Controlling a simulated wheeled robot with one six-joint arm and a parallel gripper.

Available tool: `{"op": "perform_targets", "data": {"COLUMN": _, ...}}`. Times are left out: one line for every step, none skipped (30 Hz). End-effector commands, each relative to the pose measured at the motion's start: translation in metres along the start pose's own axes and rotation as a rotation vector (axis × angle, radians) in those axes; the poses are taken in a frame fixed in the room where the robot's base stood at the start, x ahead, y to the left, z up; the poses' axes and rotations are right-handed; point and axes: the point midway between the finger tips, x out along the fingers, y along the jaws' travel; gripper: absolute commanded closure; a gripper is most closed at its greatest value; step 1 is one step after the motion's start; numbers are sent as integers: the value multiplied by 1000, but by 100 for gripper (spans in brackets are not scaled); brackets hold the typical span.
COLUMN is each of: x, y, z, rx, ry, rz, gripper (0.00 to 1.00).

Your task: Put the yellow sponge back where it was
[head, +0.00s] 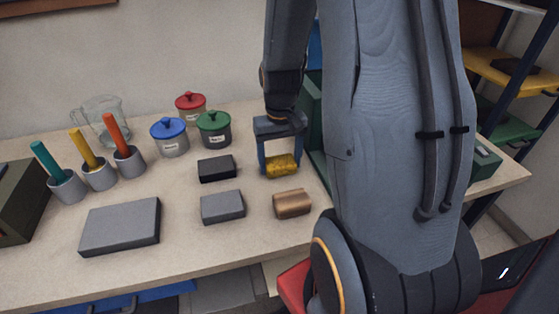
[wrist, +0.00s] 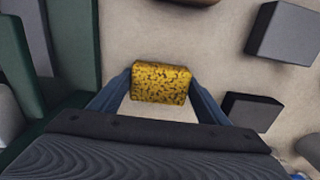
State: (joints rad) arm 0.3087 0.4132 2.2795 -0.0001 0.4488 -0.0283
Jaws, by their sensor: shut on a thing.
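The yellow sponge (head: 282,167) is a speckled yellow block near the right part of the table in the head view. My gripper (head: 280,160) comes down from above and is shut on it, with a finger on each side. In the wrist view the sponge (wrist: 161,83) sits between the two blue fingertips of my gripper (wrist: 160,88), over pale tabletop. I cannot tell whether the sponge touches the table or hangs just above it.
A black block (head: 217,168), a grey block (head: 222,207) and a brown block (head: 292,204) lie near the sponge. Lidded jars (head: 170,138) stand behind to the left. A dark green object (head: 313,120) stands close on the right. A large grey slab (head: 120,227) lies front left.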

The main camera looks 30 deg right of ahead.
Motion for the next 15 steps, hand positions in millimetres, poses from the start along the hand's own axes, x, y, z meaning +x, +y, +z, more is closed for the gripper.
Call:
{"op": "perform_targets", "data": {"x": 1, "y": 0, "z": 0, "rx": 0, "ry": 0, "rz": 0, "gripper": 27}}
{"op": "perform_targets", "data": {"x": 1, "y": 0, "z": 0, "rx": 0, "ry": 0, "rz": 0, "gripper": 22}}
{"op": "perform_targets", "data": {"x": 1, "y": 0, "z": 0, "rx": 0, "ry": 0, "rz": 0, "gripper": 15}}
{"op": "perform_targets", "data": {"x": 1, "y": 0, "z": 0, "rx": 0, "ry": 0, "rz": 0, "gripper": 12}}
{"op": "perform_targets", "data": {"x": 1, "y": 0, "z": 0, "rx": 0, "ry": 0, "rz": 0, "gripper": 12}}
{"op": "perform_targets", "data": {"x": 1, "y": 0, "z": 0, "rx": 0, "ry": 0, "rz": 0, "gripper": 12}}
{"op": "perform_targets", "data": {"x": 1, "y": 0, "z": 0, "rx": 0, "ry": 0, "rz": 0, "gripper": 12}}
{"op": "perform_targets", "data": {"x": 0, "y": 0, "z": 0, "rx": 0, "ry": 0, "rz": 0, "gripper": 12}}
{"op": "perform_targets", "data": {"x": 0, "y": 0, "z": 0, "rx": 0, "ry": 0, "rz": 0, "gripper": 12}}
{"op": "perform_targets", "data": {"x": 0, "y": 0, "z": 0, "rx": 0, "ry": 0, "rz": 0, "gripper": 12}}
{"op": "perform_targets", "data": {"x": 0, "y": 0, "z": 0, "rx": 0, "ry": 0, "rz": 0, "gripper": 12}}
{"op": "perform_targets", "data": {"x": 0, "y": 0, "z": 0, "rx": 0, "ry": 0, "rz": 0, "gripper": 12}}
{"op": "perform_targets", "data": {"x": 0, "y": 0, "z": 0, "rx": 0, "ry": 0, "rz": 0, "gripper": 12}}
{"op": "perform_targets", "data": {"x": -2, "y": 0, "z": 0, "rx": 0, "ry": 0, "rz": 0, "gripper": 12}}
{"op": "perform_targets", "data": {"x": -4, "y": 0, "z": 0, "rx": 0, "ry": 1, "rz": 0, "gripper": 12}}
